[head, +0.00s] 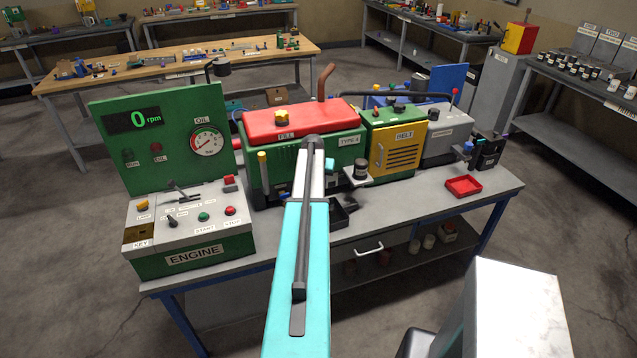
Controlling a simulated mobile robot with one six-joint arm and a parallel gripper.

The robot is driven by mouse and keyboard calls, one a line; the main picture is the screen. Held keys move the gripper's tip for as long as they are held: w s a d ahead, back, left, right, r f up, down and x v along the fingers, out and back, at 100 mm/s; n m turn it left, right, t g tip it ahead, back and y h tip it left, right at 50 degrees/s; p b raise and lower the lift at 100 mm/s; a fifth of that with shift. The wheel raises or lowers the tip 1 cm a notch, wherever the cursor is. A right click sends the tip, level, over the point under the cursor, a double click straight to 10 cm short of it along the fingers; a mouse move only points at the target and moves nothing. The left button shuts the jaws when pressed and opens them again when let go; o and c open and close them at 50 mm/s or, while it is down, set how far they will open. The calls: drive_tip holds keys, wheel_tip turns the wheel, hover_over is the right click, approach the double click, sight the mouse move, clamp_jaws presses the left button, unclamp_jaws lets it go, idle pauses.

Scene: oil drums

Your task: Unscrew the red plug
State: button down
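I cannot make out a red plug for certain. The green engine block (345,167) with a red top cover (318,117) stands on the grey workbench (400,212). A yellow cap (282,117) sits on the cover above the FILL label. My turquoise arm reaches up the middle of the head view and hides part of the engine's lower front. A small blue part (285,196) shows just left of the arm. A black tray (341,213) lies right of the arm, below a black cylinder (360,168).
A green ENGINE console (192,262) with a gauge panel stands at the bench's left. A yellow BELT guard (396,147) and grey unit (445,137) stand right of the engine. A red tray (464,186) lies near the right end. Open floor surrounds the bench.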

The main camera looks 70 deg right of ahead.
idle(0.3)
drive_tip(key=c, duration=1.3)
unclamp_jaws()
drive_tip(key=shift+o, duration=0.2)
drive_tip(key=shift+m+g+b, duration=0.35)
drive_tip(key=shift+m+g, duration=0.55)
drive_tip(key=shift+m, duration=1.1)
drive_tip(key=shift+m+g, duration=0.3)
drive_tip(key=shift+m, duration=0.7)
drive_tip(key=shift+y, duration=0.3)
